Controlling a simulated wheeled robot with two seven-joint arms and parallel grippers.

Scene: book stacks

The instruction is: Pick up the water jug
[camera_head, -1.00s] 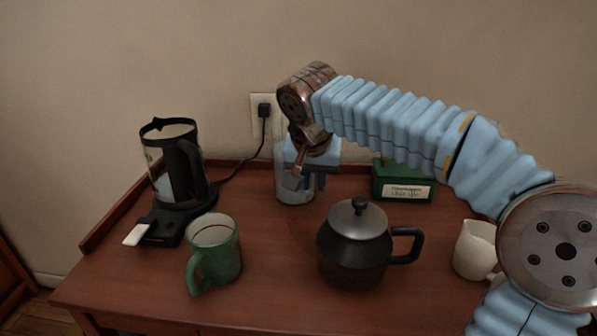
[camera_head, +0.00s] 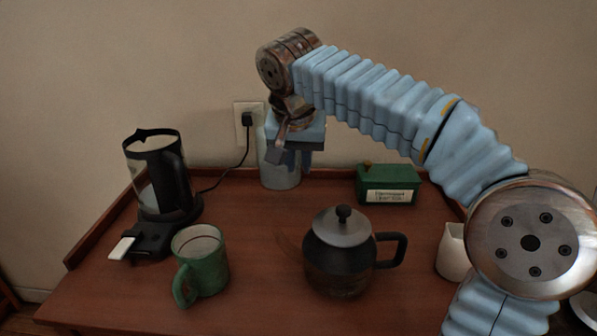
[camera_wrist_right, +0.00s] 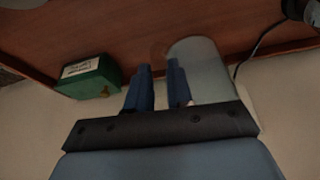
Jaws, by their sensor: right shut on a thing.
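The water jug (camera_head: 281,178) is a clear, pale cylinder at the back of the wooden table, in front of the wall outlet. My right gripper (camera_head: 291,157) reaches down over it and hides its upper part. In the right wrist view the jug (camera_wrist_right: 204,72) stands right beside the two dark blue fingers of my right gripper (camera_wrist_right: 160,85). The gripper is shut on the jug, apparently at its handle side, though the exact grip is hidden. The jug seems to hang slightly above the table. My left gripper is not in view.
A green box (camera_head: 388,184) sits right of the jug, which also shows in the wrist view. The wall is close behind.

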